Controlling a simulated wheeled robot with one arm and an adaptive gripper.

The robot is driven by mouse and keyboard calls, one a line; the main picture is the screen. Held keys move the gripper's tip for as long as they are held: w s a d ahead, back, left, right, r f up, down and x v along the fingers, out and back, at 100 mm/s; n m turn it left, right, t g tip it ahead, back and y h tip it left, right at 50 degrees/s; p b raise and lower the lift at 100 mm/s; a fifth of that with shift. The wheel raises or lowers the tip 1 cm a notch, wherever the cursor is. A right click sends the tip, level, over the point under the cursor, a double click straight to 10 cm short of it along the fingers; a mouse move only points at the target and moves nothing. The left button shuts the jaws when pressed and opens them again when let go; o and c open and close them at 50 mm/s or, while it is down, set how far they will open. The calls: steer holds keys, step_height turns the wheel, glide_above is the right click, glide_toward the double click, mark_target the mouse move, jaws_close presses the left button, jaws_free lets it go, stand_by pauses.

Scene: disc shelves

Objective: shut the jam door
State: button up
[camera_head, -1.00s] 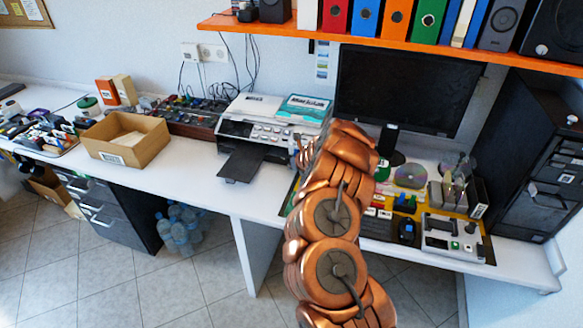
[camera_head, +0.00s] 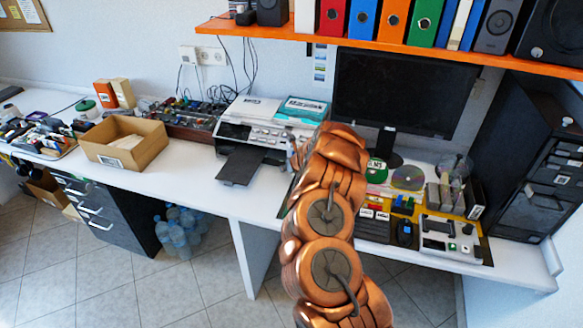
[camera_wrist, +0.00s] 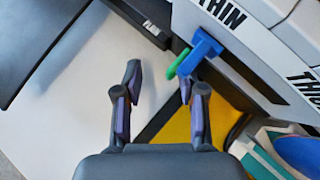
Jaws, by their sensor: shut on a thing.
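The printer (camera_head: 262,136) stands on the white desk, left of my copper arm. In the wrist view its pale side panel (camera_wrist: 240,45) carries the words THIN and THICK. A blue handle (camera_wrist: 207,46) with a green piece (camera_wrist: 179,64) beside it sticks out from this side. My gripper (camera_wrist: 159,82) has its right fingertip at the blue and green pieces, and the left finger stands apart over white desk. The head view hides my gripper behind my arm.
A dark tray (camera_head: 240,167) sticks out from the printer's front. A cardboard box (camera_head: 125,143) stands to its left. To the right are a monitor (camera_head: 403,92), discs (camera_head: 407,177) and a grey device (camera_head: 448,236). An orange shelf (camera_head: 400,45) hangs above.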

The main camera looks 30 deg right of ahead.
steer(key=shift+w+d+r, duration=0.15)
steer(key=shift+w+r, duration=0.05)
steer(key=shift+r, duration=0.2)
steer(key=shift+w+d+r, duration=0.15)
steer(key=shift+w+r, duration=0.05)
steer(key=shift+r, duration=0.35)
steer(key=shift+s+d+r, duration=0.1)
steer(key=shift+s+r, duration=0.15)
steer(key=s+f+v, duration=0.1)
steer(key=v, duration=0.9)
steer(key=shift+s+a, duration=0.25)
steer(key=shift+s, duration=0.05)
